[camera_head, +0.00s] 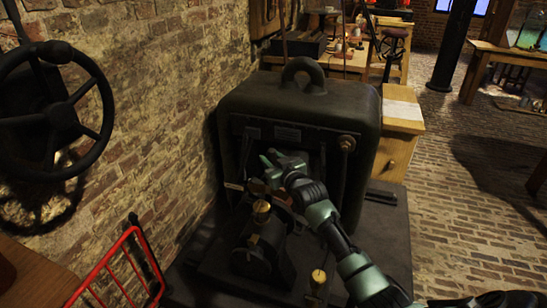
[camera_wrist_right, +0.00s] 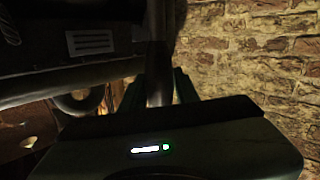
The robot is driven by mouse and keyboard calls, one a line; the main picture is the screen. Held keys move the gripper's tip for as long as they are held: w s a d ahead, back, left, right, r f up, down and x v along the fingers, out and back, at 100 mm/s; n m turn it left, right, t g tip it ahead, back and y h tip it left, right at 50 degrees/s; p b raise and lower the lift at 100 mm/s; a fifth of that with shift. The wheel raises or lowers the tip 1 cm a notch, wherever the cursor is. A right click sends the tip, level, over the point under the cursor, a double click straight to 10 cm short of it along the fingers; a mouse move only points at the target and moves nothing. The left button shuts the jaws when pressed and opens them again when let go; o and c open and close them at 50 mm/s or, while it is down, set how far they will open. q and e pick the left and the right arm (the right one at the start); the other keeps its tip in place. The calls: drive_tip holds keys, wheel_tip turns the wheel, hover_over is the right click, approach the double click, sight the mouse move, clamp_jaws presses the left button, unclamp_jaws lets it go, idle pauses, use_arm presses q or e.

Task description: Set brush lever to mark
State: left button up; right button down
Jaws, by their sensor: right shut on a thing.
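The dynamo (camera_head: 310,105), a big dark rounded housing with a ring on top, stands by the brick wall in the head view. My right gripper (camera_head: 277,165) is at its front face, above the brass-topped parts. In the right wrist view its fingers (camera_wrist_right: 158,92) are shut on a dark bar, which looks like the brush lever (camera_wrist_right: 159,55). In the head view the gripper hides most of this lever. I cannot make out the mark. My left gripper is not in view.
A black handwheel (camera_head: 55,112) is on the wall at left, above a red metal frame (camera_head: 118,262). A wooden cabinet (camera_head: 401,135) stands close right of the dynamo. The brick floor (camera_head: 455,215) at right is clear.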

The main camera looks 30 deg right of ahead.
drive_tip(key=c, duration=1.1)
unclamp_jaws()
drive_tip(key=shift+w+a, duration=0.1)
drive_tip(key=shift+o, duration=0.2)
